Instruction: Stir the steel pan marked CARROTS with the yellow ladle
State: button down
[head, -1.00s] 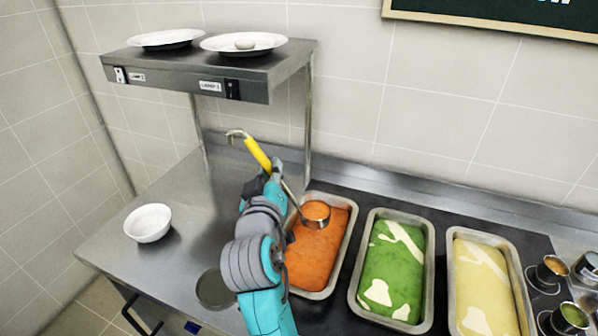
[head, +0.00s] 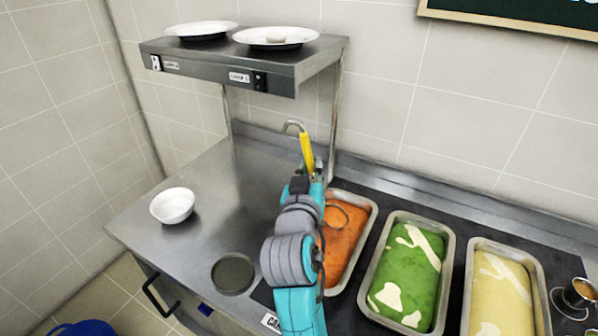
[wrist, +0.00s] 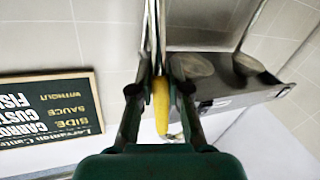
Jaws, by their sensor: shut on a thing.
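My gripper (head: 310,172) is shut on the yellow ladle (head: 306,150), near the lower part of its yellow handle. The handle stands nearly upright with its hooked end on top. In the wrist view the handle (wrist: 161,105) lies between the two fingers (wrist: 160,90). The steel pan of orange food (head: 371,212) is just right of my gripper. The ladle's round rim shows in the orange food, towards the back of the pan. My arm hides the pan's left side. A label (head: 271,322) reading "CAR" is partly hidden by my arm at the counter's front.
A green-food pan (head: 450,250) and a pale-yellow-food pan (head: 543,290) stand to the right. A shelf (head: 215,70) with plates is above, its post close behind the ladle. A white bowl (head: 172,206) and a dark round dish (head: 233,273) are on the left counter.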

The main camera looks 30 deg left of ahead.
jog(key=w+d+m, duration=0.4)
jog(key=d+m, duration=0.6)
jog(key=d, duration=0.4)
jog(key=w+d+f+m, duration=0.3)
jog(key=d+f+m, duration=0.5)
jog(key=d, duration=0.1)
jog(key=shift+m, duration=0.4)
dwell(0.5)
jog(key=shift+f, duration=0.1)
dwell(1.4)
